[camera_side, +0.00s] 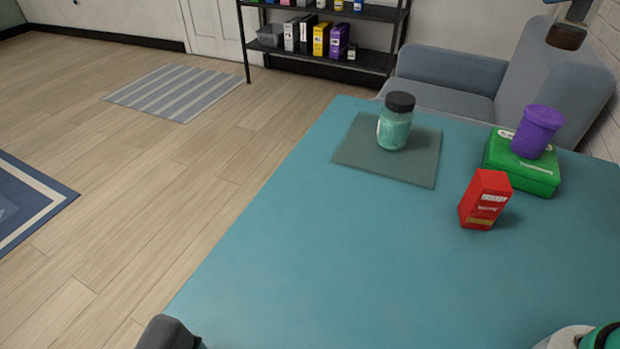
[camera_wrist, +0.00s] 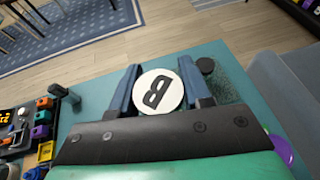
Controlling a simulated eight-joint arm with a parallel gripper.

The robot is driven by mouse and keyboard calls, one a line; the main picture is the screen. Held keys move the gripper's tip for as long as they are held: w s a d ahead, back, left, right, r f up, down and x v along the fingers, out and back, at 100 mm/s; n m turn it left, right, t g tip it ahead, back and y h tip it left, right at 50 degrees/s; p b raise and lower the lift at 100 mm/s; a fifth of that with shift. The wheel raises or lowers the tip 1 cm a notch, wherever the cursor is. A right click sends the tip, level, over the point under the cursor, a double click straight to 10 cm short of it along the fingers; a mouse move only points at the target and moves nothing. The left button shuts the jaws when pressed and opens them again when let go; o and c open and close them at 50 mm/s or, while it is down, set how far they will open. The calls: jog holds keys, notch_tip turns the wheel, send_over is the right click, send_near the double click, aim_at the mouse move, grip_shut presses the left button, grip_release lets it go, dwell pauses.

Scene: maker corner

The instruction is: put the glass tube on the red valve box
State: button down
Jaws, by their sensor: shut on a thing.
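The red valve box (camera_side: 485,201) stands upright on the teal table, right of the middle in the side view. It does not show in the wrist view. In the side view the fingers are out of frame.
A jar with a black lid (camera_side: 395,122) stands on a dark green mat (camera_side: 355,159). A purple cup (camera_side: 537,131) sits on a green box (camera_side: 525,178) behind the red box. Small coloured bins (camera_wrist: 41,131) are at the left. The table's middle (camera_side: 340,250) is clear.

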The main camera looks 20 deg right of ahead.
jog(key=shift+s+d+f, duration=0.2)
jog(key=shift+d+f, duration=0.05)
jog(key=shift+f, duration=0.05)
notch_tip(320, 180, down, 19)
jog(key=shift+f, duration=0.15)
dwell(0.5)
jog(key=shift+f, duration=0.2)
jog(key=shift+c, duration=2)
grip_release()
jog(key=shift+r, duration=0.15)
